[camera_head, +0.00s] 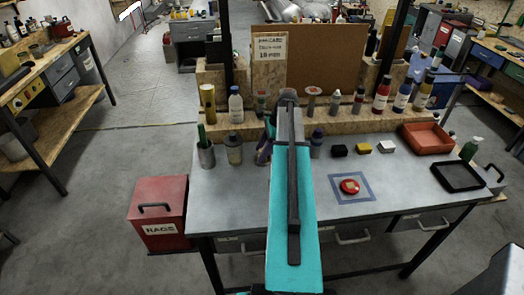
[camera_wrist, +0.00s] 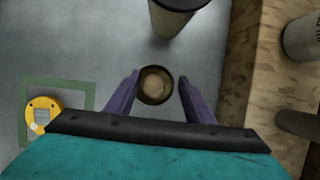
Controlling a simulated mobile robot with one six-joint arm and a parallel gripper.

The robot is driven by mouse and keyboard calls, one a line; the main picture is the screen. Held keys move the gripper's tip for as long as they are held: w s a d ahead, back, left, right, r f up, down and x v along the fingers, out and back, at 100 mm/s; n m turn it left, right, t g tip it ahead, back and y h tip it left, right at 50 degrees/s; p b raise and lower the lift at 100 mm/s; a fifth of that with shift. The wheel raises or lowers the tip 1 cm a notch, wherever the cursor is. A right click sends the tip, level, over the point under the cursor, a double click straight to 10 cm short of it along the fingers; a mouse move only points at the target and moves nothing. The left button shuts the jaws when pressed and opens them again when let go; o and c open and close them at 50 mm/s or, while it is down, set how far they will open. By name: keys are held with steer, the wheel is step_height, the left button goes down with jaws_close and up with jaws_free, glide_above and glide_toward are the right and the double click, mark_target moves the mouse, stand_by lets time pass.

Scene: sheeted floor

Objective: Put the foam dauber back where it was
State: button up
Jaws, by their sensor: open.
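My gripper (camera_wrist: 160,77) is open in the wrist view, its two purple fingers spread apart. A small round thing with a dark rim and tan-brown top (camera_wrist: 155,85) stands between the fingertips, seen from above. It may be the foam dauber, but I cannot be sure. Gaps show between it and both fingers, and the fingers are not closed on it. In the head view my teal arm hides this spot, and only a purple part of my gripper (camera_head: 264,152) shows beside the arm.
A yellow round thing (camera_wrist: 42,115) lies inside a green square outline. In the head view, a red round thing (camera_head: 350,186) lies inside a blue square.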

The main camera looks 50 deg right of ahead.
steer(key=shift+r, duration=0.15)
steer(key=b+v, duration=0.3)
steer(key=v, duration=0.9)
stand_by(1.1)
